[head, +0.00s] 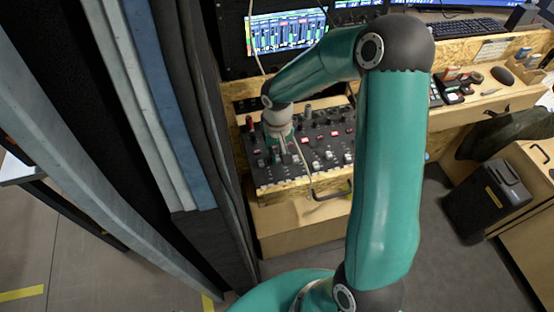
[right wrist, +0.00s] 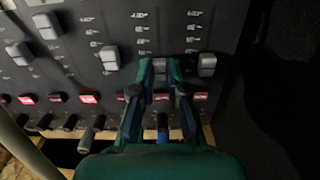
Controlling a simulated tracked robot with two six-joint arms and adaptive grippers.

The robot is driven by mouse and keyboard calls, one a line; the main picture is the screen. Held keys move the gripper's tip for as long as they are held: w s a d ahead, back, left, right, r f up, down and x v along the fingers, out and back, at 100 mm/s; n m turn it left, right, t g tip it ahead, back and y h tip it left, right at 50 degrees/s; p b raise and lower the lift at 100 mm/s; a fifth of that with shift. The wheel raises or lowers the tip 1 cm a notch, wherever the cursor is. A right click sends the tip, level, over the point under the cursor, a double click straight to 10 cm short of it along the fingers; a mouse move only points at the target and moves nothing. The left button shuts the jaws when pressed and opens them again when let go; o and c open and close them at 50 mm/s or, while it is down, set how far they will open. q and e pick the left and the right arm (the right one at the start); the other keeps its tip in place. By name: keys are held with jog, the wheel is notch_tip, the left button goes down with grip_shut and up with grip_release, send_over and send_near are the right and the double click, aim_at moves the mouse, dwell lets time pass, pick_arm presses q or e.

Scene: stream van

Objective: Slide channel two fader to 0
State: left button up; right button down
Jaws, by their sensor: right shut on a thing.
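The dark mixer panel (head: 262,178) lies on a wooden desk in the head view, with rows of knobs, red lit buttons and pale fader caps. My right gripper (head: 287,155) reaches down onto its left part. In the right wrist view the right gripper (right wrist: 160,80) is shut on a grey fader cap (right wrist: 160,65), second from the right in the visible row. The fingers hide part of this cap and its slot. Channel numbers are not readable, so I cannot confirm from a label that this is channel two. My left gripper is out of view.
Neighbouring fader caps stand close by, one to the right (right wrist: 207,64) and one to the left (right wrist: 108,57). A monitor (head: 285,32) stands behind the mixer. A dark curtain (head: 215,130) hangs close on the left. A black bin (head: 487,200) stands at the right.

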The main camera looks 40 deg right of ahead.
aim_at(278, 158)
jog(key=shift+s+a, duration=0.1)
jog(key=shift+s, duration=0.1)
jog(key=c, duration=1.1)
grip_release()
jog(key=shift+c, duration=0.2)
jog(key=shift+r, duration=0.1)
notch_tip(278, 158, up, 12)
